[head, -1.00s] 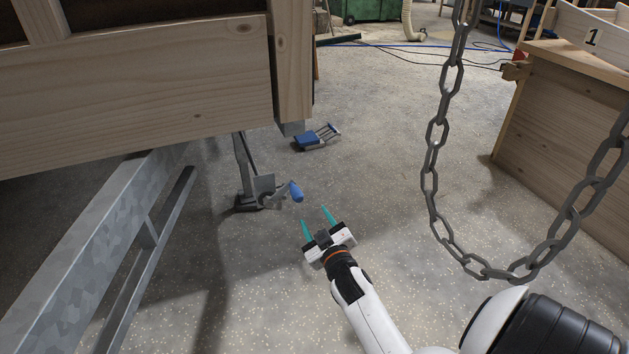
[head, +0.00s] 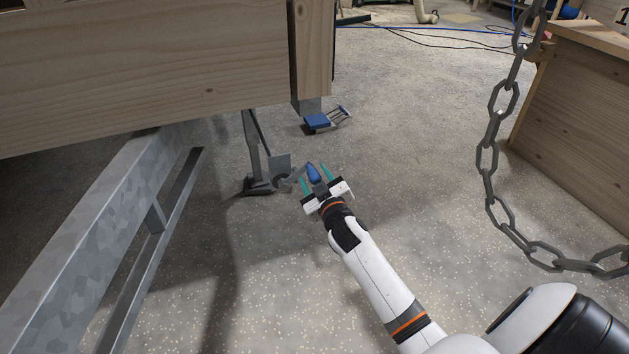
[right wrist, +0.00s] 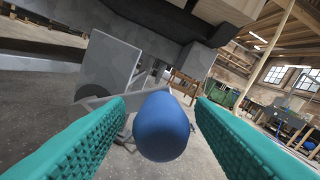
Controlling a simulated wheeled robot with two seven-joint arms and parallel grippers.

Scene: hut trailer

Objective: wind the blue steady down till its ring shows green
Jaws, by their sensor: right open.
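The steady (head: 254,150) is a grey metal leg under the corner of the wooden trailer, with its foot (head: 260,187) at the floor. Its crank ends in a blue handle (head: 313,174). My right gripper (head: 316,172) is open, with its teal fingers on either side of the blue handle. In the right wrist view the handle (right wrist: 161,126) sits between the two fingers, with gaps visible on both sides. A grey plate (right wrist: 108,68) of the steady stands behind it. I see no green ring in either view. My left gripper is not in view.
A blue and grey step-like item (head: 327,119) lies on the floor beyond the steady. A galvanised chassis beam (head: 100,235) runs along the left. A heavy chain (head: 497,150) hangs at right, before a wooden bench (head: 570,105). Speckled floor is clear around my right arm.

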